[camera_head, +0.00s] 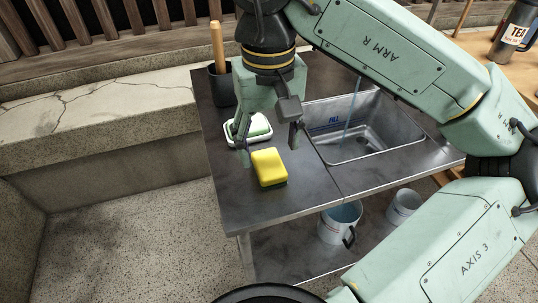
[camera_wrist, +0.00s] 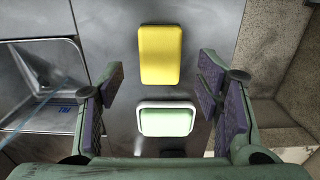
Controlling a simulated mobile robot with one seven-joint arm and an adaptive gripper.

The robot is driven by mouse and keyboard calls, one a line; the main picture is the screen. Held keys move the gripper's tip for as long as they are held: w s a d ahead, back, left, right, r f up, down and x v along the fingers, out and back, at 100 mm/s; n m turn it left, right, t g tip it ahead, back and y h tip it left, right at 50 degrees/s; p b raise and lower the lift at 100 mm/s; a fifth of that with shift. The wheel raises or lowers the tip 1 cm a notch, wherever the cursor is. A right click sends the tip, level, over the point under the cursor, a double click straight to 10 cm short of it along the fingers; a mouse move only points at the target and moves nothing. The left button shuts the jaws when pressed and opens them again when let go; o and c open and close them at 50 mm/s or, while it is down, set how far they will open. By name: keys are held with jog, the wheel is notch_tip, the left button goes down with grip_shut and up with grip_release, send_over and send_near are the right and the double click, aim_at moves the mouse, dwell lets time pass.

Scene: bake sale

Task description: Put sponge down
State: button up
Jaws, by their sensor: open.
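A yellow sponge with a dark green underside (camera_head: 269,168) lies flat on the steel counter left of the sink, near its front edge. It also shows in the wrist view (camera_wrist: 160,55), beyond my fingertips and apart from them. My gripper (camera_head: 270,148) is open and empty, above the counter just behind the sponge. In the wrist view its two fingers (camera_wrist: 162,88) stand wide apart, with a white-rimmed dish holding a pale green piece (camera_wrist: 167,104) seen between them. That dish also shows in the head view (camera_head: 234,141), partly behind a finger.
The steel sink basin (camera_head: 365,135) with running water is to the right. A dark pot with a wooden handle (camera_head: 221,84) stands at the counter's back left. Metal buckets (camera_head: 338,225) stand on the lower shelf. The counter's front left is clear.

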aim_at(269, 162)
notch_tip(269, 162, up, 8)
jog(key=shift+f, duration=0.25)
